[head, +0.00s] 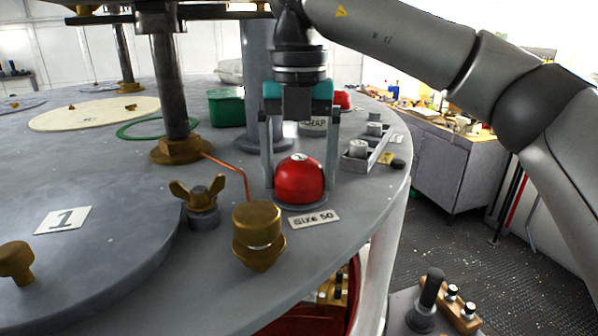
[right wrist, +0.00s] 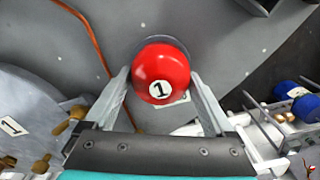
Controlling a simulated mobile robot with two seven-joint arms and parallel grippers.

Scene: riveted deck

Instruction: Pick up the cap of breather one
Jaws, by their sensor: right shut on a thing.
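The red domed cap (head: 299,180) sits on the grey deck beside the "Size 50" label (head: 314,218). In the right wrist view the red cap (right wrist: 161,72) carries a white disc with the number 1. My right gripper (head: 299,188) points down over the cap with a finger on each side. In the right wrist view my right gripper (right wrist: 162,88) has its fingers against the sides of the cap. The cap's base is at deck level, and I cannot tell whether it is lifted. My left gripper is not in view.
A brass fitting (head: 258,236) and a wing nut (head: 198,200) stand left of the cap. A small tray of metal parts (head: 362,152) is at the right. A green box (head: 227,107) and another red cap (head: 342,99) are behind. The deck edge curves close on the right.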

